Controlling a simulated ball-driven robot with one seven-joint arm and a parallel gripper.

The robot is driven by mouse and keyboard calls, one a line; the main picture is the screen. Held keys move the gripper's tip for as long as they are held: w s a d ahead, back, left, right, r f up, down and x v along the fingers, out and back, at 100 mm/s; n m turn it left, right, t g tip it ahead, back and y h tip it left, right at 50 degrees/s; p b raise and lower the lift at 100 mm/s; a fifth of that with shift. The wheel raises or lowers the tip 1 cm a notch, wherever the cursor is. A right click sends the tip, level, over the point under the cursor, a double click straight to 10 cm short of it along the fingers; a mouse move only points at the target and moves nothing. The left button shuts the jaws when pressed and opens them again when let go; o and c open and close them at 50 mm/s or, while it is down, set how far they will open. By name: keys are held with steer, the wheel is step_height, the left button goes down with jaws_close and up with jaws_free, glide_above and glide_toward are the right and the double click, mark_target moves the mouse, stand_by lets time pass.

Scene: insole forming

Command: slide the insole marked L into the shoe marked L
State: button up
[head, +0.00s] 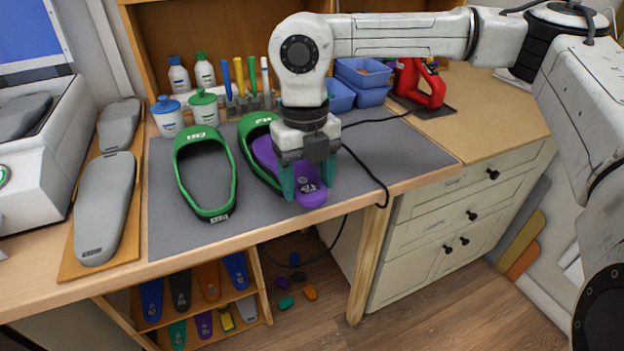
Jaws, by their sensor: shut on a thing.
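A purple insole (312,196) is held in my gripper (308,182), whose teal fingers are shut on it near its front end. A small pale mark shows on the insole between the fingers; I cannot read it. The insole's far part lies over or inside the right green-rimmed shoe (248,137), and its near end sticks out toward the table's front edge. My gripper hides part of that shoe, so I cannot tell how deep the insole sits. A second green-rimmed shoe (180,173) stands to the left, empty. The shoes' white labels are too small to read surely.
Both shoes are on a grey mat (170,232). Grey foot forms (105,207) lie on a wooden board at left. Bottles (203,107), upright pens (239,76), blue bins (362,75) and a red tool (433,86) stand behind. The mat's right side is mostly clear, crossed by a black cable.

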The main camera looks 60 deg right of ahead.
mark_target(296, 169)
steer(key=shift+w+d+f, duration=0.1)
steer(key=shift+w+d, duration=0.35)
steer(key=shift+w, duration=0.25)
steer(key=shift+w+d+f, duration=0.1)
steer(key=shift+w+d, duration=0.3)
steer(key=shift+w, duration=0.25)
steer(key=shift+w+d, duration=0.45)
steer(key=shift+w, duration=0.25)
steer(key=shift+w+d+f, duration=0.2)
steer(key=shift+w+d, duration=0.25)
steer(key=shift+w, duration=0.25)
steer(key=shift+w+d+f, duration=0.15)
steer(key=shift+w+d, duration=0.3)
steer(key=shift+w, duration=0.25)
steer(key=shift+w+d+f, duration=0.2)
steer(key=shift+w+d, duration=0.25)
steer(key=shift+w, duration=0.25)
steer(key=o, duration=1.2)
step_height(296, 169, up, 11)
steer(key=shift+w+d+f, duration=0.1)
steer(key=shift+w, duration=0.05)
